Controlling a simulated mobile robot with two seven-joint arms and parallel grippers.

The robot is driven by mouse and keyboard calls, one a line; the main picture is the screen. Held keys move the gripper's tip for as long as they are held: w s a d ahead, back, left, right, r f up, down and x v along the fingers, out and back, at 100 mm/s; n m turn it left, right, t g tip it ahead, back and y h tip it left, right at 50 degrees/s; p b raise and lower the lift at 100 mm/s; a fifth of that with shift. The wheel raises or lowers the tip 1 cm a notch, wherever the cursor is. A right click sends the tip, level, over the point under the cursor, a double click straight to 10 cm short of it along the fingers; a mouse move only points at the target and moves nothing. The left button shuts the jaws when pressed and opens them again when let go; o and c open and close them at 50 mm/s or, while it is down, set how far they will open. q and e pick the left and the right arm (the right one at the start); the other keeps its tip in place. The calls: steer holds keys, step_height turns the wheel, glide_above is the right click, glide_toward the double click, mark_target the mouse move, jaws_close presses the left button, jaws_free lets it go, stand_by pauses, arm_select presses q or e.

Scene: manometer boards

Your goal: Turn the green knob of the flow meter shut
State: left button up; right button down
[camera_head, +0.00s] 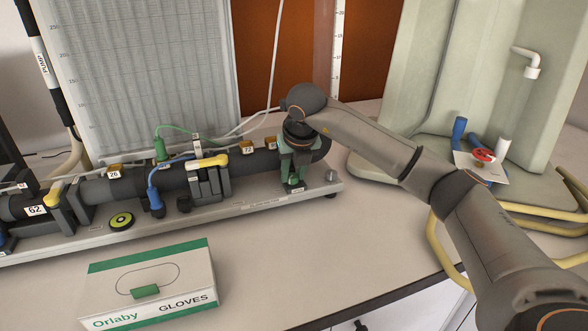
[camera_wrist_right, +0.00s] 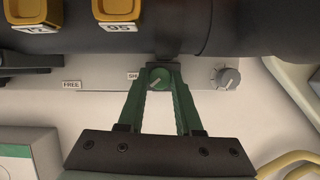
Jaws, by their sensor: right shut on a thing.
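The green knob (camera_wrist_right: 158,79) shows in the right wrist view on the pale base rail below the dark pipe. It has a light pointer mark that slants from lower left to upper right. My right gripper (camera_wrist_right: 160,88) is shut on the knob, with one green finger on each side. In the head view my right gripper (camera_head: 296,165) reaches down at the right end of the pipe board, and its fingers mostly hide the knob. A "FREE" label (camera_wrist_right: 72,85) is left of the knob. A label beginning "SH" (camera_wrist_right: 132,76) is partly covered by a finger. My left gripper is not in view.
A grey knob (camera_wrist_right: 227,77) sits right of the green one. The dark pipe (camera_head: 95,190) carries numbered yellow taps and a yellow lever (camera_head: 208,161). A glove box (camera_head: 150,285) stands in front. Yellow tubing (camera_head: 440,240) and a red valve wheel (camera_head: 484,155) are at the right.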

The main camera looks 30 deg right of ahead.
steer(key=m+h, duration=0.1)
steer(key=m, duration=0.4)
steer(key=shift+w+a+r+g+h+p, duration=0.1)
steer(key=shift+w+a+g+h+p, duration=0.05)
steer(key=shift+g+h+p, duration=0.25)
steer(key=shift+m+g+h, duration=0.3)
steer(key=shift+m+g, duration=0.1)
steer(key=shift+m, duration=1.3)
steer(key=c, duration=0.9)
jaws_free()
steer(key=shift+o, duration=0.2)
